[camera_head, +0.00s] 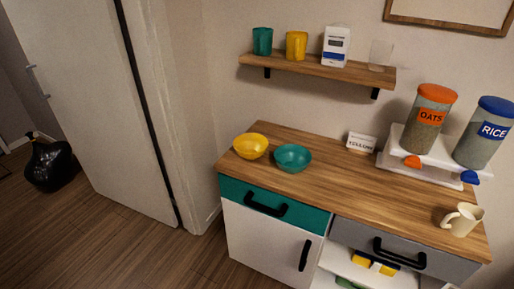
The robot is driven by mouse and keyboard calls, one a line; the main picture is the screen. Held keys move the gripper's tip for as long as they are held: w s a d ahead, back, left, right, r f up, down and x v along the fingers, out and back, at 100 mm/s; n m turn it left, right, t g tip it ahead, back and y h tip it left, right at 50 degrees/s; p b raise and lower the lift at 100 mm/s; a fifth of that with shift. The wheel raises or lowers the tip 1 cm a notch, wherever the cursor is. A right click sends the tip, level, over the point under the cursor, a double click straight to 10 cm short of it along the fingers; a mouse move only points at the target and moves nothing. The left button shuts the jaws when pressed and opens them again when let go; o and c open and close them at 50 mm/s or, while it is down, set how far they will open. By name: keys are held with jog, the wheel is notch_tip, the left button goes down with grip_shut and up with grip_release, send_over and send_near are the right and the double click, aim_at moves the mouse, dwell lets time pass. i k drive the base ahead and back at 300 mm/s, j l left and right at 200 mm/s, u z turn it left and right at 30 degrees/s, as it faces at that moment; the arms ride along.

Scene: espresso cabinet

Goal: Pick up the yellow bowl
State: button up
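The yellow bowl (251,146) sits upright on the wooden countertop (340,190), near its left end. It looks empty. A teal bowl (293,158) stands just to its right, very close to it. My gripper is not in this view.
A cream mug (462,219) is at the right front. A wall shelf (320,69) holds cups and a carton.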

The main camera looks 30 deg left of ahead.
aim_at(251, 147)
jog(key=u, duration=1.25)
jog(key=i+l, duration=0.3)
jog(key=i, duration=0.2)
jog(key=i+l, duration=0.25)
jog(key=i, duration=0.2)
jog(key=i+l, duration=0.3)
jog(key=i, duration=0.2)
jog(key=j+u, duration=0.05)
